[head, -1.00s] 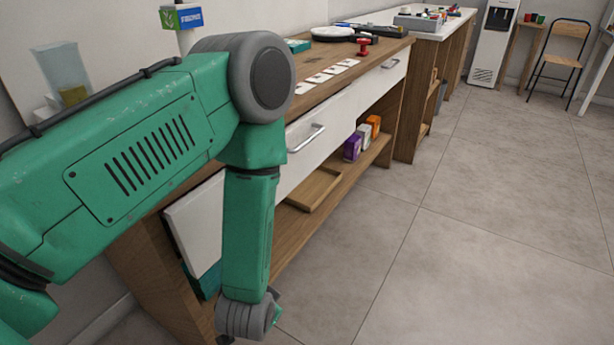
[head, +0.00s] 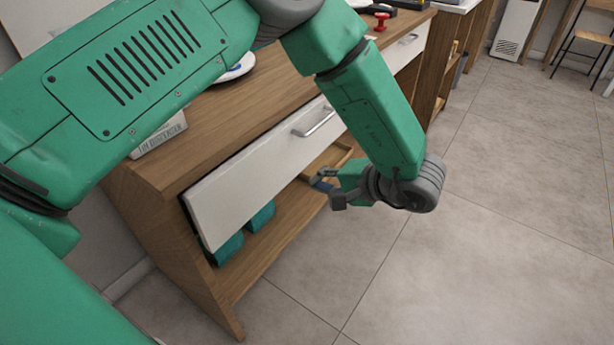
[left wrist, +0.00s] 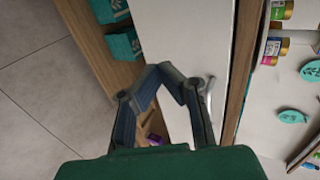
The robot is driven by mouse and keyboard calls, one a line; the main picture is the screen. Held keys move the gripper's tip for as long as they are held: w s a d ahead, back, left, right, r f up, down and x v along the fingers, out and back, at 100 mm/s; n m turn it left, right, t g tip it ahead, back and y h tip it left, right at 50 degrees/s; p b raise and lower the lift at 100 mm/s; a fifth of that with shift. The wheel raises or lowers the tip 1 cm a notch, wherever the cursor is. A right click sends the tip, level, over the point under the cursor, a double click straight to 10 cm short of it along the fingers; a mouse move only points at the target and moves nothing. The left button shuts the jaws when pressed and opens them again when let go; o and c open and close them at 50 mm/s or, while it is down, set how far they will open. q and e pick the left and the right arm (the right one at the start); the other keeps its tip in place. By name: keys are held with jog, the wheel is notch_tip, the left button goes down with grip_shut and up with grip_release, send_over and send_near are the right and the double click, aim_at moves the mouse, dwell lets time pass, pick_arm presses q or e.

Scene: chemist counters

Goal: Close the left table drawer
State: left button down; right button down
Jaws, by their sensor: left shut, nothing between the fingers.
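The left table drawer has a white front (head: 262,165) with a metal handle (head: 314,121). Its front stands out slightly from the wooden counter, with a dark gap at its left end. My left gripper (head: 330,188) is in front of and below the handle, apart from the drawer in the head view. In the left wrist view my left gripper (left wrist: 166,74) is shut and empty, with the white drawer front (left wrist: 190,35) and handle (left wrist: 208,88) behind it. My right gripper is not in view.
The wooden counter (head: 225,110) has a lower shelf with teal boxes (head: 260,217) and a wooden tray (head: 330,160). Another white drawer (head: 405,50) is farther along. The tiled floor (head: 480,230) in front is clear.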

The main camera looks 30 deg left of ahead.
pick_arm(q)
jog(key=b, duration=0.2)
send_near(270, 175)
jog(key=a+f, duration=0.4)
jog(key=shift+w, duration=0.1)
jog(key=shift+a+r+b, duration=0.1)
jog(key=shift+a+b, duration=0.2)
jog(key=shift+a, duration=1.05)
